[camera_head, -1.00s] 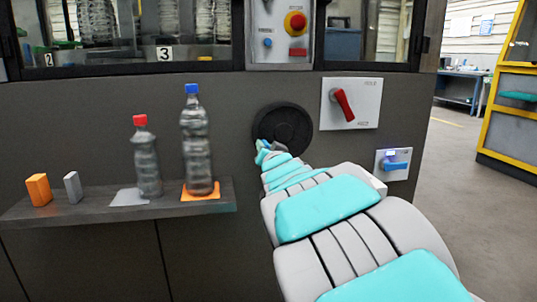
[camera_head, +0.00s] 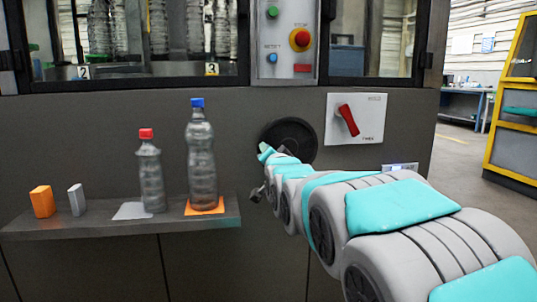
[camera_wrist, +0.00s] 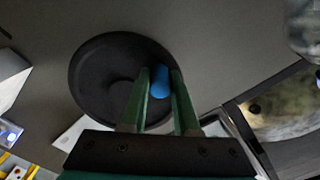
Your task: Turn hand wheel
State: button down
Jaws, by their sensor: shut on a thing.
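The hand wheel (camera_head: 290,134) is a black disc on the grey machine front, partly hidden by my arm in the head view. In the wrist view, the wheel (camera_wrist: 105,75) fills the middle left and shows a shallow round hollow. Its blue handle (camera_wrist: 161,83) stands near the wheel's right rim. My gripper (camera_wrist: 160,76) is shut on the blue handle, with one green finger on each side. The fingertips are hard to make out in the head view.
A shelf (camera_head: 110,228) at left holds a red-capped bottle (camera_head: 151,175), a blue-capped bottle (camera_head: 200,155), an orange block (camera_head: 42,201) and a grey block (camera_head: 77,199). A red switch (camera_head: 348,119) sits right of the wheel, with a button panel (camera_head: 286,50) above. Open floor lies at right.

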jog(key=shift+a+f, duration=0.1)
jog(key=shift+f, duration=0.3)
jog(key=c, duration=1.1)
grip_release()
jog(key=o, duration=0.4)
jog(key=shift+r, duration=0.15)
jog(key=shift+o, duration=0.2)
jog(key=shift+s, duration=0.15)
jog(key=v, duration=0.7)
jog(key=shift+s, duration=0.3)
